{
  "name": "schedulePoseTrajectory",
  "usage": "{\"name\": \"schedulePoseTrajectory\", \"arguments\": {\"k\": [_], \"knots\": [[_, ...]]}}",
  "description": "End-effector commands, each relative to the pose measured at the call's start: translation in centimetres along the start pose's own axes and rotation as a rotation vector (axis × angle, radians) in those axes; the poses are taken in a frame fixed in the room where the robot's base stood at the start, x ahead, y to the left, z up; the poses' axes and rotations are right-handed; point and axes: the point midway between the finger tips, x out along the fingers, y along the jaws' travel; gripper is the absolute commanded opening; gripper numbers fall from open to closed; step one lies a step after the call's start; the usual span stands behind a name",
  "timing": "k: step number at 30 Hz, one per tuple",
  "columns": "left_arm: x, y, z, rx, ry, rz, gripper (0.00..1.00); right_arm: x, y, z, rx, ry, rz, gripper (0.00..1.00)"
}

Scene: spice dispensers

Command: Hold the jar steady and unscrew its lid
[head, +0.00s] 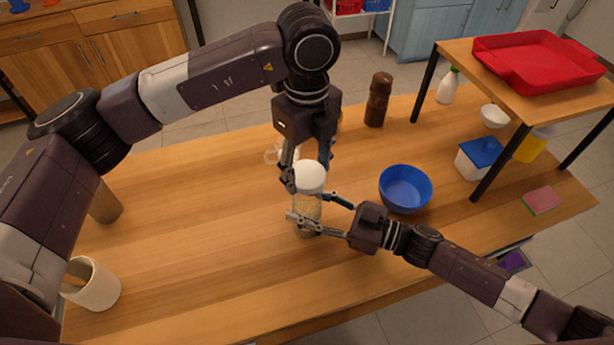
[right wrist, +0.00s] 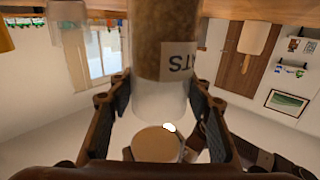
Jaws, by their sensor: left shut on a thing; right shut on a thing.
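The jar (head: 308,218) stands on the wooden table, a clear cylinder with tan contents and a white lid (head: 311,176). My left gripper (head: 309,180) comes down from above, its fingers shut on the lid from both sides. My right gripper (head: 312,207) reaches in from the right and is shut on the jar's body below the lid. In the right wrist view, which is upside down, the jar (right wrist: 163,45) shows brown contents, a lettered label and a clear part between my right fingers (right wrist: 162,110). The lid cannot be made out clearly there.
A blue bowl (head: 405,190) stands close right of the jar, near my right arm. A glass mug (head: 273,155) and a brown mill (head: 378,100) stand behind. A raised shelf with a red tray (head: 535,65) is at right. A beige cup (head: 94,290) is at left; the table between is clear.

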Motion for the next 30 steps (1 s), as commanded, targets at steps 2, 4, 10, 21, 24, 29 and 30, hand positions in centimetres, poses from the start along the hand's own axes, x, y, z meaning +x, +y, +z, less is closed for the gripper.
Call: {"name": "schedulePoseTrajectory", "arguments": {"k": [2,4,10,21,24,29,30], "knots": [[-0.1,0.0,0.0,0.000,0.000,0.001,0.23,0.0,0.0,0.0,0.000,0.000,0.000,0.00],[-0.1,0.0,0.0,0.000,0.001,0.001,0.23,0.0,0.0,0.0,0.000,0.000,0.000,0.00],[-0.1,0.0,0.0,0.000,0.001,0.001,0.23,0.0,0.0,0.0,0.000,0.000,0.000,0.61],[0.0,0.0,0.0,0.000,0.001,0.002,0.23,-0.2,0.0,0.0,0.000,-0.001,0.000,0.66],[0.0,0.0,0.0,0.000,0.001,0.002,0.23,-1.2,0.0,0.1,0.000,-0.003,0.002,0.66],[0.0,0.0,0.0,0.000,0.001,0.002,0.23,-4.3,0.1,0.2,0.001,-0.005,0.002,0.66],[0.0,0.0,0.0,0.000,0.001,0.002,0.23,-5.2,0.0,0.2,0.001,-0.005,0.002,0.66]]}}
